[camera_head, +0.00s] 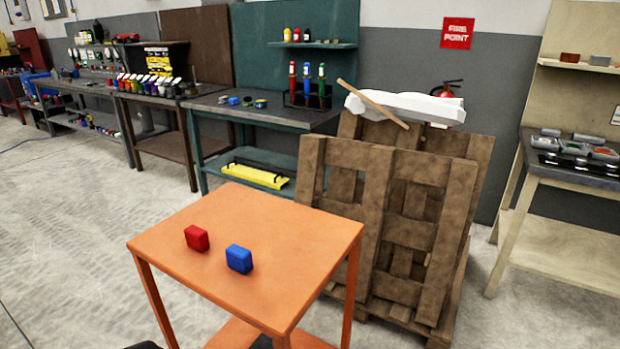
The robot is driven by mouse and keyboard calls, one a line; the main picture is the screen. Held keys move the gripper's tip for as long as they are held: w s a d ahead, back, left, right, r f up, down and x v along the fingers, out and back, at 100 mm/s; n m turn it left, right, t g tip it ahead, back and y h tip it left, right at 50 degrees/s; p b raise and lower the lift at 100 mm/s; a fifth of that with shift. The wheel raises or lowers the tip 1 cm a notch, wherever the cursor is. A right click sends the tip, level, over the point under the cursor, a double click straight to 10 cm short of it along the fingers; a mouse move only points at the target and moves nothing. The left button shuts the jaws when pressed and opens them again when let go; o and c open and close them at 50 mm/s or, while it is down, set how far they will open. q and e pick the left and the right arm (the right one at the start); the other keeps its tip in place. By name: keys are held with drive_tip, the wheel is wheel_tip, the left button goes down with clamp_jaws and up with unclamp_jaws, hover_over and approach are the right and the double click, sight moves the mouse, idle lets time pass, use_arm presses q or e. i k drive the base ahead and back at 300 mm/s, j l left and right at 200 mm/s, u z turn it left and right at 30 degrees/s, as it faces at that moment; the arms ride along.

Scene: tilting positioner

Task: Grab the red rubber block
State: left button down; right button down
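The red rubber block (197,238) sits on top of an orange table (290,225), left of the tabletop's middle. A blue block (239,259) of similar size sits to its right and slightly nearer to me, with a small gap between them. Nothing touches the red block.
Wooden pallets (375,220) lean upright just behind and right of the orange table. Workbenches (262,112) with tools and bottles line the back wall. A light-coloured bench (560,230) stands at the right. Open concrete floor (75,220) lies left of the table.

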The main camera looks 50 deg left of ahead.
sight(196, 238)
drive_tip(key=u, duration=2.2)
